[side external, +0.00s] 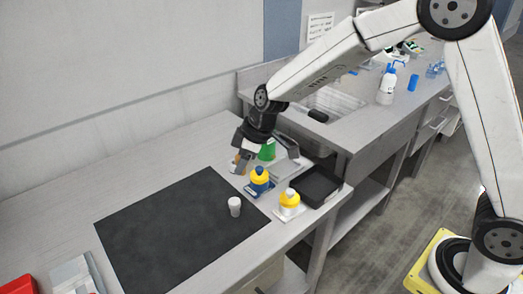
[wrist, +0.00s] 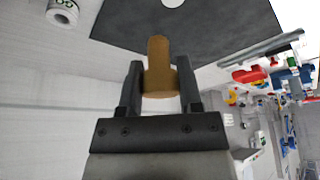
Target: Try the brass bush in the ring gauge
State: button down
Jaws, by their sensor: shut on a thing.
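My gripper (wrist: 158,85) is shut on the brass bush (wrist: 158,68), a brown-gold stepped cylinder between the two dark fingers in the wrist view. In the side view my gripper (side external: 242,157) is low over the bench near the far right corner of the dark mat, and the bush shows only as a small orange-brown patch. A white round piece with a dark hole (wrist: 62,12) lies at the wrist view's top left, apart from the bush; I cannot tell if it is the ring gauge. A white cylinder (side external: 234,206) stands on the mat.
The dark mat (side external: 165,235) is otherwise clear. A red bin (side external: 18,285) sits front left.

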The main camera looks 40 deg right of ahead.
jog(key=w+d+f, duration=0.1)
jog(key=w+d, duration=0.2)
jog(key=w, duration=0.5)
send_over(232, 165)
jog(key=d, duration=0.2)
notch_tip(232, 165, down, 3)
jog(key=shift+w+a+f, duration=0.1)
jog(key=shift+w+a, duration=0.05)
jog(key=shift+f, duration=0.25)
jog(key=shift+f, duration=2.2)
jog(key=shift+f, duration=1.35)
dwell(2.0)
jog(key=shift+c, duration=1)
grip_release()
